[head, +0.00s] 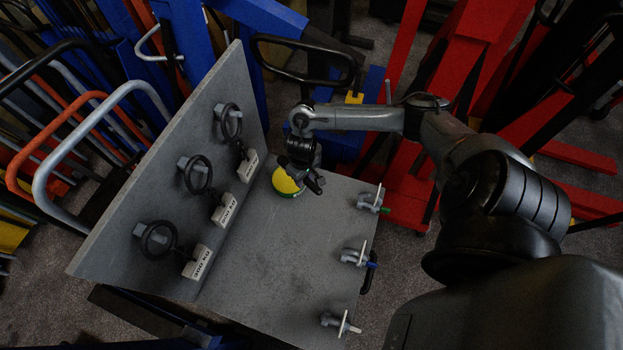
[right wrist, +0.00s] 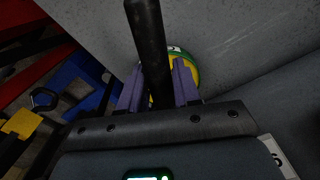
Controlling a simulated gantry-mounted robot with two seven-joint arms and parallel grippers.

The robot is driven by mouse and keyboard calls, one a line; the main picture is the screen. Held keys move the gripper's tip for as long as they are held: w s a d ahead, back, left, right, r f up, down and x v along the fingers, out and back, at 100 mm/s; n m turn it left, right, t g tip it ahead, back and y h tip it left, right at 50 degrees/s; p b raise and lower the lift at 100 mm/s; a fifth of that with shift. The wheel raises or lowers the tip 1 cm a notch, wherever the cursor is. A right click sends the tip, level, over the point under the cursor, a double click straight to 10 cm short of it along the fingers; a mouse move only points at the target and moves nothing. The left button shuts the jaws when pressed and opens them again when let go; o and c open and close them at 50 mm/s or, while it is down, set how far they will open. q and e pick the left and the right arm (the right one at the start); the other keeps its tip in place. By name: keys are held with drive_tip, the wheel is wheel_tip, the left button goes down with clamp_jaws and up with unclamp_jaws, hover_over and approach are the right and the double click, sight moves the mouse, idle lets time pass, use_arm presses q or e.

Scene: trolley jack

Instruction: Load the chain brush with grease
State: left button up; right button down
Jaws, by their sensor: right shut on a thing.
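My right gripper (head: 300,172) is low over the grey board, beside and partly above a round yellow tin with a green rim (head: 285,183). In the right wrist view, its two purple-grey fingers (right wrist: 160,88) are shut on a black rod-like handle (right wrist: 146,40), which looks like the chain brush. The tin also shows in the right wrist view (right wrist: 192,72), behind the fingers and partly hidden. The brush's bristle end is hidden, so I cannot tell whether it touches the grease. My left gripper is not in view.
The grey board (head: 270,270) has an upright panel (head: 120,205) at left with black rings and white tags. Red jacks (head: 410,180) and blue frames crowd the back. The board's middle is clear.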

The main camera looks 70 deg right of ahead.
drive_tip(key=shift+w+r, duration=0.15)
idle(0.3)
drive_tip(key=shift+r+p, duration=0.15)
drive_tip(key=shift+p, duration=0.65)
drive_tip(key=shift+f+b, duration=0.65)
drive_tip(key=shift+f, duration=0.3)
drive_tip(key=shift+f+b, duration=0.85)
drive_tip(key=shift+f, duration=1.25)
drive_tip(key=shift+f, duration=0.2)
drive_tip(key=shift+f+b, duration=0.3)
drive_tip(key=shift+f, duration=0.1)
drive_tip(key=shift+r, duration=0.1)
